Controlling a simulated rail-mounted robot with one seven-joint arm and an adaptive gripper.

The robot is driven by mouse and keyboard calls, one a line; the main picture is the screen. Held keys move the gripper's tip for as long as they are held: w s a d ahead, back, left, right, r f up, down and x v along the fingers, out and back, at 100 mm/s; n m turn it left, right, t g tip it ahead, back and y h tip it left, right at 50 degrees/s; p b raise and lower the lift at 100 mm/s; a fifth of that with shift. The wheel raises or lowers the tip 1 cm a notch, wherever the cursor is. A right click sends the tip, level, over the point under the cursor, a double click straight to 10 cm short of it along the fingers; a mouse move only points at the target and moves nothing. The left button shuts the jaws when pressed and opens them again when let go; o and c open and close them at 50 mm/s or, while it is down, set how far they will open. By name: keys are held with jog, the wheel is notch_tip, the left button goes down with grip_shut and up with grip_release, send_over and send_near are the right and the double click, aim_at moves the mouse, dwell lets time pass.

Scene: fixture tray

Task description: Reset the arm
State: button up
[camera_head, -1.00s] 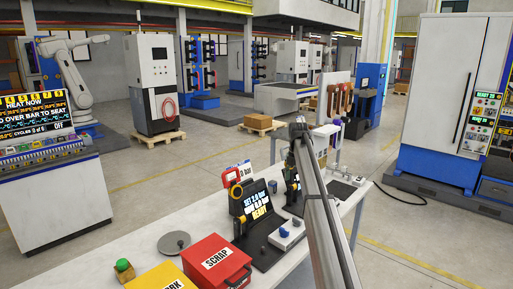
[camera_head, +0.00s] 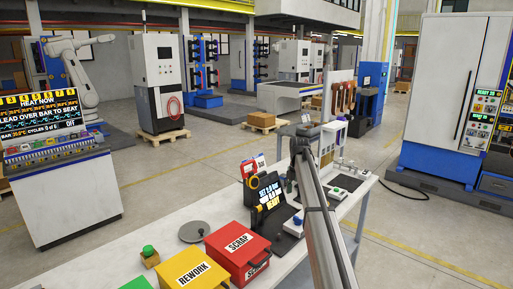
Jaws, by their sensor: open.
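My arm (camera_head: 325,220) rises from the bottom edge to a bent joint (camera_head: 303,137) right of centre, above the workbench. My gripper cannot be made out; the arm hides part of the bench behind it. A small dark part (camera_head: 289,180) shows just left of the arm, too small to identify.
The white workbench (camera_head: 130,262) carries a red SCRAP box (camera_head: 238,250), a yellow REWORK box (camera_head: 192,268), a grey disc (camera_head: 194,231), a green-topped button (camera_head: 149,255) and a lit display (camera_head: 270,197). A console (camera_head: 65,195) stands left, a large cabinet (camera_head: 455,100) right.

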jog(key=s+f+m+g+b, duration=0.2)
jog(key=s+f+m, duration=0.6)
jog(key=s+f, duration=1.2)
jog(key=s+f+m+g+b, duration=0.2)
jog(key=s+f+m, duration=0.6)
jog(key=s+f, duration=1.3)
jog(key=s+f+m+g+b, duration=0.2)
jog(key=s+f+m+b, duration=0.4)
jog(key=s+f, duration=1.5)
jog(key=s+m, duration=0.2)
jog(key=s, duration=1.3)
jog(key=shift+s+f+m+g, duration=0.15)
jog(key=shift+f+m+g, duration=0.05)
jog(key=shift+m+g, duration=0.2)
